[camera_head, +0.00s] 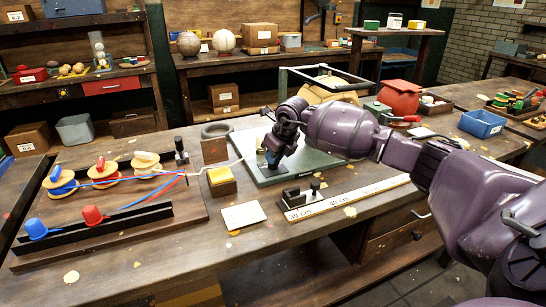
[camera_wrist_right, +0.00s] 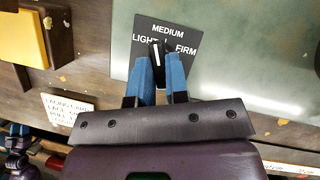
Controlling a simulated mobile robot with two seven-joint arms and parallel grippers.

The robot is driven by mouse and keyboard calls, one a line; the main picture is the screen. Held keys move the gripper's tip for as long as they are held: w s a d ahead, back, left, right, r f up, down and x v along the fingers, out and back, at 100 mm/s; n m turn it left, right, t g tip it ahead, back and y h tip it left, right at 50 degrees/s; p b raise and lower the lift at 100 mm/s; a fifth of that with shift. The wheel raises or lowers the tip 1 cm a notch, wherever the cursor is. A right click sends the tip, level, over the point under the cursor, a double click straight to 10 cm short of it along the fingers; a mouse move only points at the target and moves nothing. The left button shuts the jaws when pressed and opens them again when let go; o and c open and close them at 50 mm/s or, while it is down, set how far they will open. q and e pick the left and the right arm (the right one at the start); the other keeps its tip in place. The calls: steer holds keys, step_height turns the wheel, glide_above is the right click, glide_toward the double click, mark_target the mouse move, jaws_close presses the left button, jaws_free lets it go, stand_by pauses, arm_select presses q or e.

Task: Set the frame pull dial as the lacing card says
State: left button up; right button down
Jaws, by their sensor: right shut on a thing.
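The frame pull dial is a black plate (camera_wrist_right: 180,30) marked LIGHT, MEDIUM and FIRM, with a small black knob (camera_wrist_right: 157,50) bearing a white line. My right gripper (camera_head: 271,160) is over the green board, and its blue fingers (camera_wrist_right: 160,70) are closed on the knob in the wrist view. The white line points roughly up toward MEDIUM; the fingers hide part of the knob, so its exact setting is unclear. The white lacing card (camera_head: 243,215) lies left of the board, its text partly readable in the wrist view (camera_wrist_right: 66,108). A small blue-and-purple part at the wrist view's lower left looks like my left gripper (camera_wrist_right: 18,131).
The green board (camera_head: 305,165) lies under my right arm. A yellow-topped block (camera_head: 221,180) stands left of it. A ruler strip (camera_head: 345,198) with a black clamp (camera_head: 297,197) lies in front.

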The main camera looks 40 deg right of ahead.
steer(key=shift+d+f+n+y+b, duration=0.15)
steer(key=shift+f+n+y+b, duration=0.15)
steer(key=shift+n, duration=0.7)
steer(key=shift+n+g+y+b, duration=0.4)
steer(key=shift+n+y+b, duration=0.15)
steer(key=shift+n, duration=0.65)
steer(key=shift+n+g+y+b, duration=0.3)
steer(key=shift+n+b, duration=0.25)
steer(key=shift+n, duration=0.65)
steer(key=shift+r+n, duration=0.1)
steer(key=shift+n, duration=0.2)
steer(key=shift+r, duration=0.1)
steer(key=c, duration=1.1)
jaws_free()
steer(key=shift+w+d, duration=0.1)
steer(key=shift+r, duration=0.1)
